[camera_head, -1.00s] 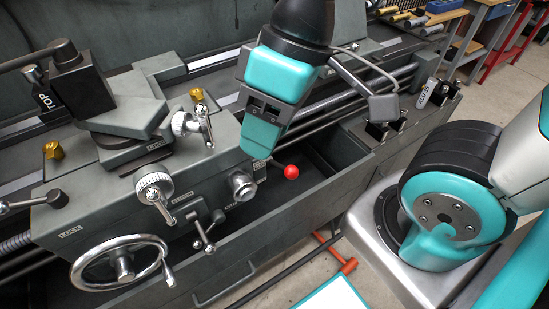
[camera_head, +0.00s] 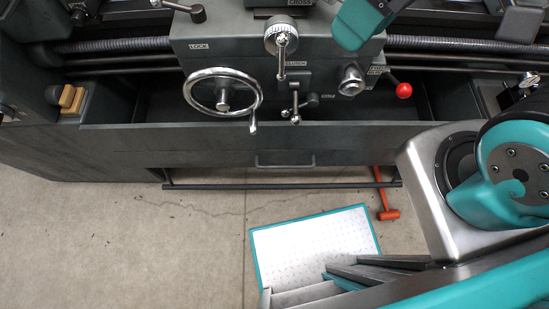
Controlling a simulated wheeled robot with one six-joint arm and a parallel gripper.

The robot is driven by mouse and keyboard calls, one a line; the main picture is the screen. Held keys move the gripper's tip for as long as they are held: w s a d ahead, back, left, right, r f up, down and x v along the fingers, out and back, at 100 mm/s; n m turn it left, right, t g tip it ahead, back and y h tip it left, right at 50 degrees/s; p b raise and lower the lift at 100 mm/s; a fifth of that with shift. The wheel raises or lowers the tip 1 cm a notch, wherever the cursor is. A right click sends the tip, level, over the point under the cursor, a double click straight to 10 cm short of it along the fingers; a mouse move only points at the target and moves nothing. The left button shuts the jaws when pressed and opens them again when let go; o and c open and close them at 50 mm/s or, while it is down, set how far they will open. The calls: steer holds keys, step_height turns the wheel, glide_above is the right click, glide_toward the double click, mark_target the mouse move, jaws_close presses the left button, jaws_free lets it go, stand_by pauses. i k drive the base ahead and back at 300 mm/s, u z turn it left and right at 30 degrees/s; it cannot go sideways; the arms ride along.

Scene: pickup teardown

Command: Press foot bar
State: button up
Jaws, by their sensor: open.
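The foot bar (camera_head: 280,186) is a long, thin dark bar low along the front of the grey lathe, just above the concrete floor. It runs level from below the left part of the handwheel to near the red hammer-like tool. My gripper (camera_head: 355,28) shows only in part at the top edge, as a teal end in front of the lathe carriage. It is open, well above and apart from the foot bar. Its upper part is out of frame.
A handwheel (camera_head: 222,94), a red-knobbed lever (camera_head: 403,90) and a drawer-like handle (camera_head: 285,163) project from the lathe. A red-orange tool (camera_head: 387,205) lies on the floor beside the bar's right end. A white, teal-edged panel (camera_head: 310,245) is in front. Floor at left is clear.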

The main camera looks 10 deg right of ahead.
mark_target(392, 184)
steer(key=u, duration=2.45)
steer(key=k, duration=2.35)
steer(key=z, duration=0.85)
